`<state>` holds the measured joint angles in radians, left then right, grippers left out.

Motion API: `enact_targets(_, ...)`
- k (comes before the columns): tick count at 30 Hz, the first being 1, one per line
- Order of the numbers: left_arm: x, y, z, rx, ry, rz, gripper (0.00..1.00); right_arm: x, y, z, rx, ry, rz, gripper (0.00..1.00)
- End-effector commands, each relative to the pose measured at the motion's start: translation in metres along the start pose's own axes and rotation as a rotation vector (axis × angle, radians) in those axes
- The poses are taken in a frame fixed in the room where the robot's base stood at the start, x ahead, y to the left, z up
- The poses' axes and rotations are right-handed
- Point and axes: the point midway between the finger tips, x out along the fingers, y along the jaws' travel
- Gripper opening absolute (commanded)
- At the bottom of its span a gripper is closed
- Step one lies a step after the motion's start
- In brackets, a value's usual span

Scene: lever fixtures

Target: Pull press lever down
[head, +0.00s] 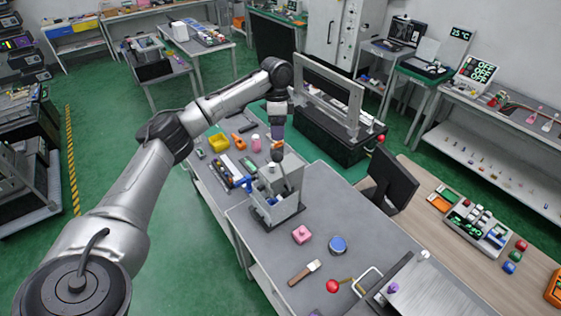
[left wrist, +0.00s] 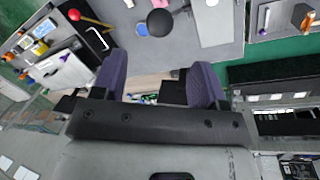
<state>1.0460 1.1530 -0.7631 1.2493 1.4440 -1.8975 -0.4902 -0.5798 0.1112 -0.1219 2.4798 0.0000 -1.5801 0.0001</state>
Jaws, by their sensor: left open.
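The grey press fixture (head: 285,198) stands on the grey table in the middle of the head view. A dark round knob (head: 278,155) shows at its top, just below my left gripper (head: 277,134). A black ball knob (left wrist: 160,22), which looks like the press lever's end, shows in the left wrist view beyond the fingertips. My left gripper (left wrist: 158,80) is open, with its purple fingers wide apart and nothing between them. The knob looks apart from the fingers. My right gripper is not in view.
A pink block (head: 302,235), a blue round container (head: 338,245), a brush (head: 304,272) and a red ball knob (head: 332,286) are in front of the press. A dark monitor (head: 392,180) stands to the right. Small tools and coloured parts crowd the table behind and left.

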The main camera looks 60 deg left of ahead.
Motion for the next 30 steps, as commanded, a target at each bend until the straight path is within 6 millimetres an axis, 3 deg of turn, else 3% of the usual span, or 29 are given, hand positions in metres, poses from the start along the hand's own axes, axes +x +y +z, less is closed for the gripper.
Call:
enact_targets(15,0.09,0.001,0.001,-0.002,-0.003,0.0,0.67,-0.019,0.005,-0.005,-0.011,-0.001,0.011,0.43)
enact_targets(22,0.113,0.0,0.001,-0.002,-0.002,-0.001,0.67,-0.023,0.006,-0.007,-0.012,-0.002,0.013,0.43)
enact_targets(30,0.121,0.0,0.0,-0.003,0.0,-0.002,0.67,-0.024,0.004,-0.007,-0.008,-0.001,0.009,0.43)
